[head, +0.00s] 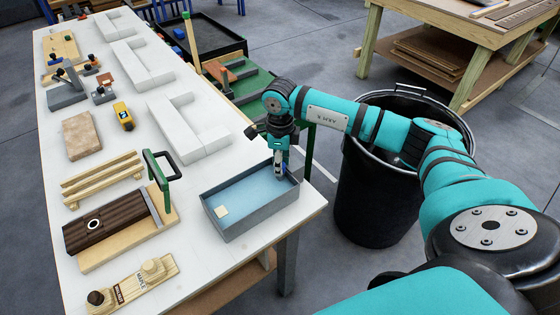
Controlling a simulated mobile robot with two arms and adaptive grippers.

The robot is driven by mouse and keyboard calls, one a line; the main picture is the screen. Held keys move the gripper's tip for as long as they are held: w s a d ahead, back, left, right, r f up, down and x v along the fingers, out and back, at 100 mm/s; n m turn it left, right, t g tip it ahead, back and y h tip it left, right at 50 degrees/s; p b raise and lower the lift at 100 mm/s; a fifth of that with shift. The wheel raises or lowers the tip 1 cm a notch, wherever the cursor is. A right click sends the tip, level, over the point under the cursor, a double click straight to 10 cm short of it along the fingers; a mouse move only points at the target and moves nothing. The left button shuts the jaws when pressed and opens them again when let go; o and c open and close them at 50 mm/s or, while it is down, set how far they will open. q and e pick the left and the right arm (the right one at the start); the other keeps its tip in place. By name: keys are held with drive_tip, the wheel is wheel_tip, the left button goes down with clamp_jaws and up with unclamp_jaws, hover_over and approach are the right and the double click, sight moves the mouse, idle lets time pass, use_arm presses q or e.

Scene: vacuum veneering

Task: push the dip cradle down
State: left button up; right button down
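A grey open tank (232,228) with blue liquid (246,196) stands at the table's near right corner. A small cream square (222,211) shows in its left part. My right gripper (279,172) points down over the tank's right end, close to the far wall. Its fingers look close together, but I cannot tell whether they are shut or hold anything. No dip cradle can be made out clearly; the gripper hides part of the tank's right end. My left gripper is not in view.
White U-shaped blocks (190,127) line the table's far side. A dark wood panel (110,222), a green frame with a black handle (172,176) and slatted wood (103,180) lie left of the tank. A black bin (378,205) stands right of the table.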

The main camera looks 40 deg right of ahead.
drive_tip(key=shift+s+f, duration=0.1)
drive_tip(key=c, duration=1)
unclamp_jaws()
drive_tip(key=shift+f, duration=0.15)
wheel_tip(320, 180, up, 12)
drive_tip(key=shift+r, duration=0.1)
